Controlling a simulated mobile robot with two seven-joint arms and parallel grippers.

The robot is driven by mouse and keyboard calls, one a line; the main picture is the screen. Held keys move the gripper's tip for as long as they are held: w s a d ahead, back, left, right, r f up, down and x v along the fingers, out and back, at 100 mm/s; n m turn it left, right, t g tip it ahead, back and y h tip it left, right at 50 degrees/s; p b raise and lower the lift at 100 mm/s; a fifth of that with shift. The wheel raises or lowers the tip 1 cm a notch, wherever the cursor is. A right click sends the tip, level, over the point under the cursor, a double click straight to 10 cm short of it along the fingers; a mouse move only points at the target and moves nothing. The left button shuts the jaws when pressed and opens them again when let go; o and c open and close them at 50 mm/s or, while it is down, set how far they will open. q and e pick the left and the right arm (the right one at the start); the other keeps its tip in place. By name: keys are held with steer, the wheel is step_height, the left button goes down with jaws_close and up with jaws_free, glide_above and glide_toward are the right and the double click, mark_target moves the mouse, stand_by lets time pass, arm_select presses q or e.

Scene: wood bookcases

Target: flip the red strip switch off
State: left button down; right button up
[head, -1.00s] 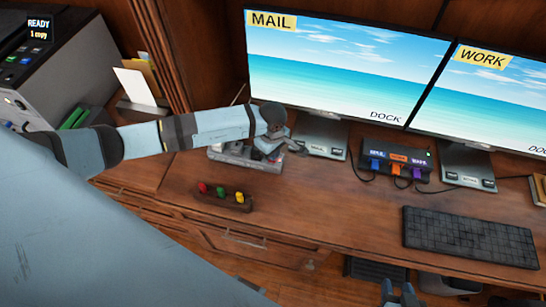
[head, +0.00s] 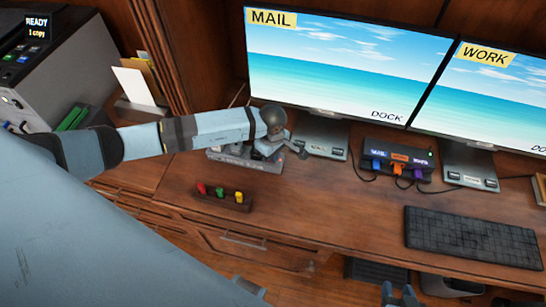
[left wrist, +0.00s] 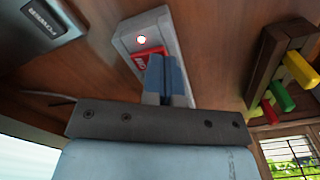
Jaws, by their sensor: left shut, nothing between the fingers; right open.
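The red switch (left wrist: 146,55) sits on a pale power strip (left wrist: 126,44) in the left wrist view, beside a small glowing light (left wrist: 141,40). My left gripper (left wrist: 164,64) is shut and empty; its fingertips are over or against the red switch and hide part of it. Whether they touch it, I cannot tell. In the head view the strip (head: 230,157) lies on the desk, partly behind my left gripper (head: 270,150); the switch is hidden there. My right gripper (head: 400,294) is open at the bottom edge, off the desk's front.
Two monitors stand behind, MAIL (head: 345,65) and WORK (head: 485,95). A dock with coloured plugs (head: 397,168) and a keyboard (head: 472,236) are to the right. A wooden block with coloured pegs (head: 222,198) lies in front of the strip. The desk's middle front is clear.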

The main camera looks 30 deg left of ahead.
arm_select(q)
steer(key=shift+f+b, duration=0.3)
steer(key=shift+f, duration=0.05)
steer(key=shift+r, duration=0.2)
steer(key=shift+r+p, duration=1.95)
steer(key=shift+r, duration=1.35)
